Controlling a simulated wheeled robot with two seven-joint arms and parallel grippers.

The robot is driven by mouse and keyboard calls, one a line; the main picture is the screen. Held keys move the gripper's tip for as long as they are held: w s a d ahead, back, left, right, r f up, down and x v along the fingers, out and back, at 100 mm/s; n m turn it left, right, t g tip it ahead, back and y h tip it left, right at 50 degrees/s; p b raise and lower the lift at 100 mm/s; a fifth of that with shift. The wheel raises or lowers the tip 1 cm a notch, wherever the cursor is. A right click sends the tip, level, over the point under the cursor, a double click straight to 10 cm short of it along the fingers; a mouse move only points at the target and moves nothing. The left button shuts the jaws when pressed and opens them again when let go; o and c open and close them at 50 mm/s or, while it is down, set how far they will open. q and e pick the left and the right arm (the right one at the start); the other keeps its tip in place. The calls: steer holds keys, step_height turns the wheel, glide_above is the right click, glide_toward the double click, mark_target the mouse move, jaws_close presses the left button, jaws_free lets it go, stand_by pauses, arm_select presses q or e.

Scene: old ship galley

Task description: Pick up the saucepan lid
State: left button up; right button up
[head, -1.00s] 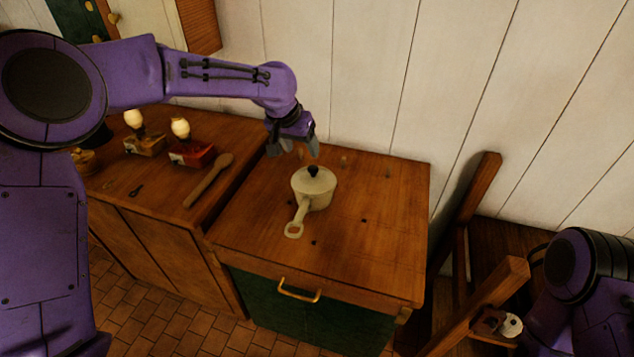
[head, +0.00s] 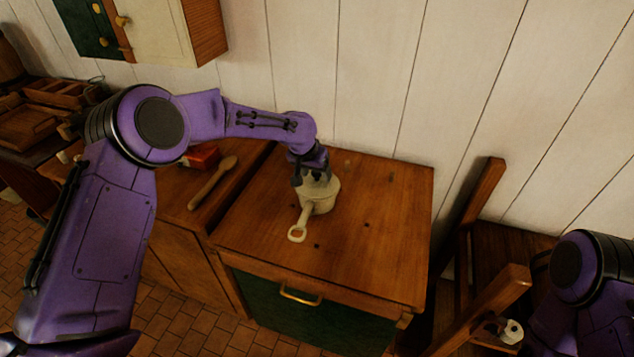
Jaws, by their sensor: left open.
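The cream saucepan (head: 322,202) stands upright on the wooden cabinet top, its handle pointing toward the front left. Its lid (head: 328,186) is on top, and my left gripper hides most of it, including the dark knob. My left gripper (head: 314,182) points down right over the lid. It is open, with its fingers around where the knob is; whether they touch it I cannot tell. My right arm shows at the lower right edge, but its gripper is not in view.
A wooden spoon (head: 212,182) and a red box (head: 202,157) lie on the left counter, partly behind my left arm. A wooden chair (head: 480,195) stands to the right. The cabinet top (head: 375,235) is clear right of the saucepan. A plank wall rises behind.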

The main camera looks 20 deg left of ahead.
arm_select(q)
jaws_close()
